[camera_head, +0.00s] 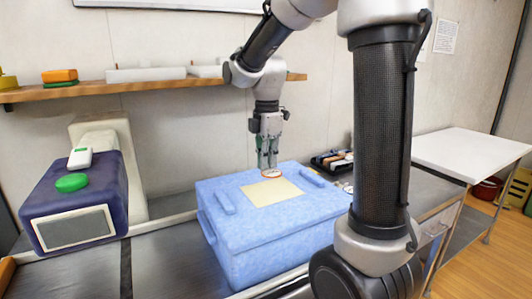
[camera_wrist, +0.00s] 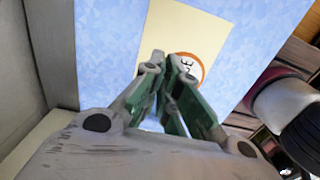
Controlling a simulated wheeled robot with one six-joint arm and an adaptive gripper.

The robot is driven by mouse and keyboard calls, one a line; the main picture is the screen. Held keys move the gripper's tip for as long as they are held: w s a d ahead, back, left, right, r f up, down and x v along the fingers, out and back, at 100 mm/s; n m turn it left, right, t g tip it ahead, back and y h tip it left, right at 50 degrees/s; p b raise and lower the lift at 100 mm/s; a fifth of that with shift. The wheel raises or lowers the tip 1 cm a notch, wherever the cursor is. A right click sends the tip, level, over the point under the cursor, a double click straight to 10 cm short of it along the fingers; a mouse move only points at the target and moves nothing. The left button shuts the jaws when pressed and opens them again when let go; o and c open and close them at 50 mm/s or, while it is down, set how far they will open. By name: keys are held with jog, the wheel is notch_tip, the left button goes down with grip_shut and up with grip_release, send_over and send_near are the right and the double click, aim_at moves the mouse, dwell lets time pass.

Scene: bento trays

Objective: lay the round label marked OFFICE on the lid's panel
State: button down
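The round label (camera_head: 272,173) has a white face and an orange rim. In the wrist view the letters "CE" show on the label (camera_wrist: 188,65), and the fingers hide the rest. My gripper (camera_head: 267,167) points down, its fingertips close together at the label. In the wrist view my gripper (camera_wrist: 166,62) appears shut on it, though the contact is hidden. The label looks flat and slightly above the lid. The pale yellow panel (camera_head: 268,193) lies on the light blue lid (camera_head: 230,185). In the head view the label overlaps the panel's far edge; in the wrist view it appears over the panel (camera_wrist: 185,25).
Raised blue bars flank the panel, one at left (camera_head: 225,202) and one at the far right (camera_head: 313,176). A dark tray of small items (camera_head: 330,160) stands behind the box. A purple device with a green button (camera_head: 72,183) stands at left. A white table (camera_head: 475,150) is at right.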

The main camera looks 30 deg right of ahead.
aim_at(267, 173)
jog(key=shift+f, duration=2.1)
jog(key=shift+f, duration=0.3)
jog(key=c, duration=1.6)
grip_release()
jog(key=shift+o, duration=0.2)
jog(key=o, duration=0.5)
